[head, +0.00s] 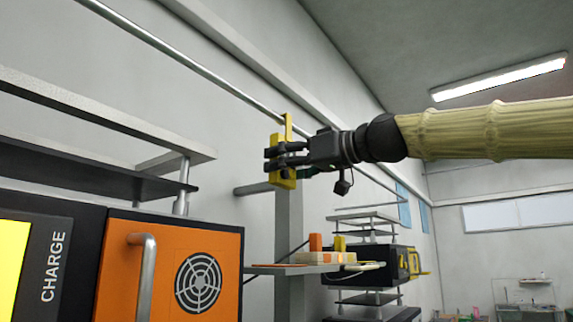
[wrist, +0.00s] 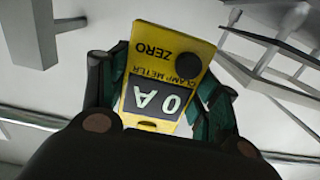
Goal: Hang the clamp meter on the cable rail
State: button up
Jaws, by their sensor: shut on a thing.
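The yellow clamp meter (head: 284,172) is held up in the air in my gripper (head: 277,158). The black fingers are shut across its body. A yellow hook part (head: 288,127) stands up from its top and overlaps the cable rail (head: 225,85) in the head view. I cannot tell whether the hook touches the rail or is in front of it. In the wrist view the meter (wrist: 155,108) sits between both fingers, its ZERO and 0 A markings upside down. The rail is a thin metal bar running along the wall, from upper left toward the far right.
An orange cabinet (head: 140,270) with a handle and a CHARGE panel (head: 40,265) stands at the lower left, under a metal shelf frame (head: 100,122). A small shelf (head: 290,269) with orange and yellow items lies below my gripper. The air around the gripper looks clear.

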jog(key=o, duration=1.3)
jog(key=shift+d, duration=0.1)
jog(key=v, duration=1.2)
